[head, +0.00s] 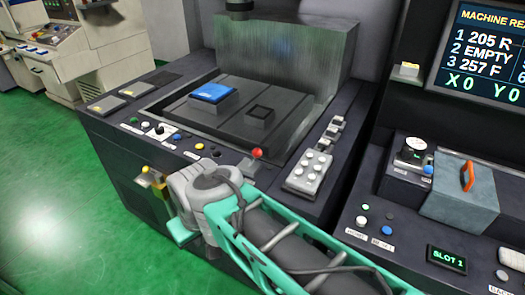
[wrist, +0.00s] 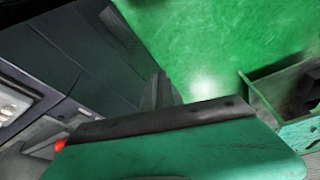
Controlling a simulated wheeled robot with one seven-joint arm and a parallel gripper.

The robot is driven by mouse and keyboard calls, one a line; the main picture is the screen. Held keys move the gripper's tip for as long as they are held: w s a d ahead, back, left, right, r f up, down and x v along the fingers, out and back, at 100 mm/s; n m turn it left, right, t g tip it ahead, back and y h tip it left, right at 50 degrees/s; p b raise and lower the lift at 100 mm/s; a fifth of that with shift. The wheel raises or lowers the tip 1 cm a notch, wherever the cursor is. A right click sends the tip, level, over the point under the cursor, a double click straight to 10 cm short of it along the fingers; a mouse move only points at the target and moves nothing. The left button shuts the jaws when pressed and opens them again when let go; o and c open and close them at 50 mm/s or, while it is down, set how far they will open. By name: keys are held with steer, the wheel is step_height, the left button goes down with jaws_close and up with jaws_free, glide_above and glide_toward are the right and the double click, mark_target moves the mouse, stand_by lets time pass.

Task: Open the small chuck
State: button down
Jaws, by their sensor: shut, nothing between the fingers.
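I cannot tell for certain which part is the small chuck. In the head view a small dark square fitting (head: 260,114) sits on the machine's bed, right of a block with a blue top (head: 212,93). My gripper, seen only in part as a turquoise plate with a dark edge in the wrist view (wrist: 160,120), is shut and empty. Its fingertips are hard to make out. In the head view my arm comes in from the lower right and its grey wrist joint is over the front edge of the machine.
A row of coloured buttons and knobs (head: 158,129) lines the machine's front left edge. A white keypad (head: 307,172) is at the right. Further right are a grey block with an orange handle (head: 467,176) and a screen (head: 490,50). Green floor (head: 60,200) is clear at left.

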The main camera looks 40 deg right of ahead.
steer(key=w+d+r+m+t+y, duration=0.15)
steer(key=w+d+m, duration=0.3)
steer(key=d, duration=0.45)
steer(key=w+d+r+m+t+y, duration=0.1)
steer(key=w+d+r+m, duration=0.15)
steer(key=d+m, duration=0.4)
steer(key=s+d+r+m+t, duration=0.1)
steer(key=s+d, duration=0.3)
steer(key=d, duration=0.4)
steer(key=s+d+r+m+t, duration=0.2)
steer(key=s+d+m, duration=0.2)
steer(key=d, duration=0.5)
steer(key=shift+d+r+h, duration=0.2)
steer(key=shift+r+h, duration=0.15)
steer(key=shift+r, duration=0.05)
steer(key=shift+t, duration=0.25)
